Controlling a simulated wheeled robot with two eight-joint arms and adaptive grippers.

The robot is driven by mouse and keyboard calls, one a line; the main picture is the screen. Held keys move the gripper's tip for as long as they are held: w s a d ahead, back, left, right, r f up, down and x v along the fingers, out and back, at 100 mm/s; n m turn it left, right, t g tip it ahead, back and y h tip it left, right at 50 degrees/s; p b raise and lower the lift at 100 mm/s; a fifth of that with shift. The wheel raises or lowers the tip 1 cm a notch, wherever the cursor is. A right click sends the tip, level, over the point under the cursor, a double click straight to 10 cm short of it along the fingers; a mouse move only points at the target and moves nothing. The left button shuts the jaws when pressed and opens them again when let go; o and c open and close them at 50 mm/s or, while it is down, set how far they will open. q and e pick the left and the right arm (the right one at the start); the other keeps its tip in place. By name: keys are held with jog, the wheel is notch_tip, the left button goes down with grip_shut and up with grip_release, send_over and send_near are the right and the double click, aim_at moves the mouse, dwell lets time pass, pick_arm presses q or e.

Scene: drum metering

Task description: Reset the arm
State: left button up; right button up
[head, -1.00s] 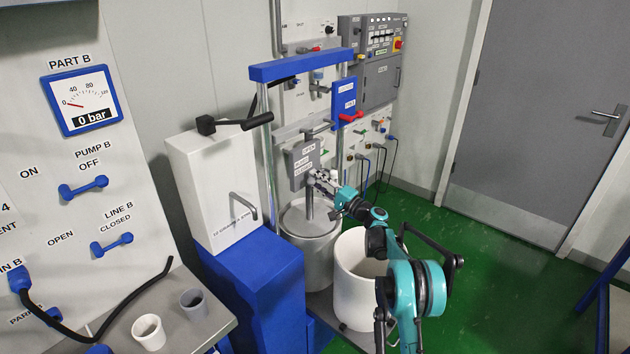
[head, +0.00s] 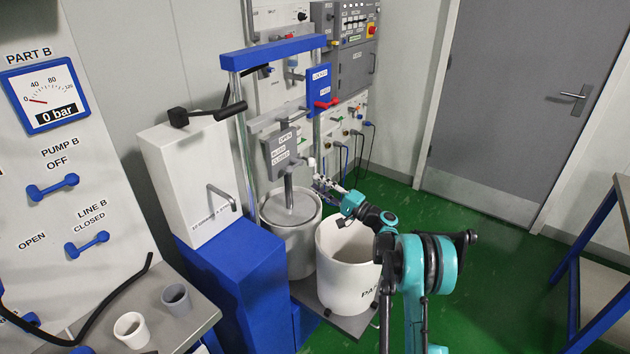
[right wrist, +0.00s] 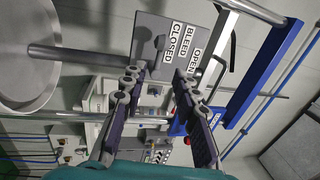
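My right arm, teal and black, reaches in from the bottom of the head view. Its gripper (head: 326,183) is small there, just right of the drum ram's post and above the white bin. My left gripper is not in view.
A grey drum (head: 298,248) stands under the blue-topped press frame (head: 275,50). A white bin (head: 345,275) stands to its right. Two cups, white (head: 131,330) and grey (head: 177,299), sit on the shelf at lower left.

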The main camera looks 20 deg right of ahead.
jog(key=s+a+r+n+g+h, duration=0.2)
jog(key=s+a+r+g, duration=0.1)
jog(key=s+a, duration=0.45)
jog(key=s+a+r+n+g+h, duration=0.25)
jog(key=s+a, duration=0.35)
jog(key=s, duration=0.3)
jog(key=s+d+f+n+g+h, duration=0.1)
jog(key=s+f+h, duration=0.1)
jog(key=s, duration=0.8)
jog(key=s+d+f+n+g+h, duration=0.1)
jog(key=s+d+f+n+h, duration=0.1)
jog(key=s, duration=0.7)
jog(key=s+d+f+n+g+h, duration=0.1)
jog(key=s+d+f+n+h, duration=0.1)
jog(key=s, duration=0.8)
jog(key=shift+s+d+f+h, duration=0.3)
jog(key=shift+f+h, duration=0.45)
jog(key=shift+h, duration=0.4)
